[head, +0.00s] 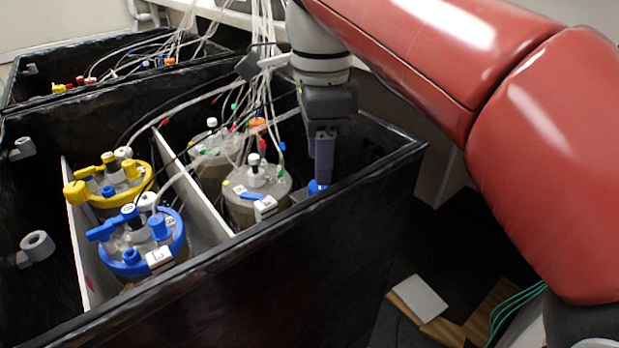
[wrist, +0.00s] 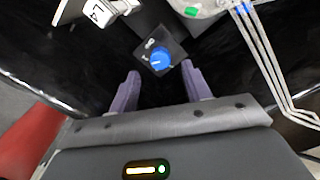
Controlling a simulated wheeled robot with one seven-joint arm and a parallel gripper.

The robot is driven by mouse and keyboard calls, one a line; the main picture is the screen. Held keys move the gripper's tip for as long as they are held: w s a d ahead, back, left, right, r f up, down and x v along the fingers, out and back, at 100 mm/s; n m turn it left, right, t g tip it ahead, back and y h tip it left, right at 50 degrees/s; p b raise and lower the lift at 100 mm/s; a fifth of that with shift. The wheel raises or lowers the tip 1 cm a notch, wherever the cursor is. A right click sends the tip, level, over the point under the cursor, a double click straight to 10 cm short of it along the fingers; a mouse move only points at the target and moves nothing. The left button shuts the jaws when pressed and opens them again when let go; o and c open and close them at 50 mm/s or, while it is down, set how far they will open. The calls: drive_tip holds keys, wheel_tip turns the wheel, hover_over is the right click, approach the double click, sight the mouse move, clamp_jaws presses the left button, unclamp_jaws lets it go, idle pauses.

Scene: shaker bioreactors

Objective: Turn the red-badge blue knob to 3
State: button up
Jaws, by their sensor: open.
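The blue knob (wrist: 160,58) sits on a small dark box (wrist: 148,42) with pale markings on its face. A light pointer line shows on the knob, but I cannot read the setting. In the head view the knob (head: 316,187) shows partly, just below my gripper (head: 322,165). In the wrist view my gripper (wrist: 160,72) is open, with one purple finger to either side and the knob ahead between the tips. The fingers look apart from the knob. No red badge can be made out on the box.
The black tub wall (head: 270,260) rises close beside the knob. A clear-lidded vessel (head: 257,190) stands left of it. Blue-ringed (head: 130,265) and yellow-ringed (head: 140,188) vessels stand beyond a pale divider (head: 190,200). Tubes (wrist: 262,45) hang at the wrist view's right.

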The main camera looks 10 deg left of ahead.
drive_tip(key=shift+f+b, duration=0.5)
drive_tip(key=shift+f, duration=1.9)
drive_tip(key=shift+c, duration=0.2)
drive_tip(key=c, duration=0.9)
drive_tip(key=shift+c, duration=0.2)
